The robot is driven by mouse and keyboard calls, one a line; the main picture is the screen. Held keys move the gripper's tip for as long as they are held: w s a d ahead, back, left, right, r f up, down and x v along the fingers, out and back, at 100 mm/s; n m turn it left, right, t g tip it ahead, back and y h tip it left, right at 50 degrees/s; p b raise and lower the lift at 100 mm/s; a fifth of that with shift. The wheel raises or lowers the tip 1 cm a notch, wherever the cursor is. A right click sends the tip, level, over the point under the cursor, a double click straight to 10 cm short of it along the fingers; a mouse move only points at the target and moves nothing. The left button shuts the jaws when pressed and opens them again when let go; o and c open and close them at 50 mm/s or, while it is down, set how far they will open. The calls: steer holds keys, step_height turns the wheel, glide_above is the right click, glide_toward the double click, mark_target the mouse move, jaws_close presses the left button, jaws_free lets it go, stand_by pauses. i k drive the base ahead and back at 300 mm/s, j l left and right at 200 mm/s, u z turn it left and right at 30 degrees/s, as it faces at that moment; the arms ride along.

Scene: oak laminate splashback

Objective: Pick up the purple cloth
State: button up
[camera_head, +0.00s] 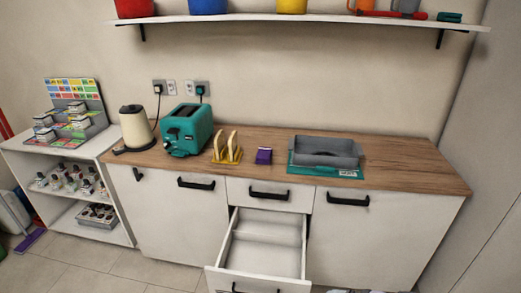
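The purple cloth (264,155) looks like a small folded purple item on the wooden counter. It is near the front edge, between the yellow rack and the grey tray. My gripper is not in this view. Nothing touches the cloth from above.
The wooden counter (400,181) also holds a cream kettle (136,127), a teal toaster (187,131), a yellow rack (227,147) and a grey tray (325,151) on a teal mat. A lower drawer (262,280) stands open below. A shelf (300,18) hangs above.

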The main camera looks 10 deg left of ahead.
mark_target(264, 155)
steer(key=i+j+z, duration=0.2)
steer(key=j, duration=0.6)
steer(key=i+j+z, duration=0.15)
steer(key=j, duration=0.7)
steer(key=i+j+z, duration=0.2)
steer(key=j, duration=0.65)
steer(key=j+z, duration=0.2)
steer(key=j, duration=0.65)
steer(key=i+j+z, duration=0.3)
steer(key=i+j, duration=0.5)
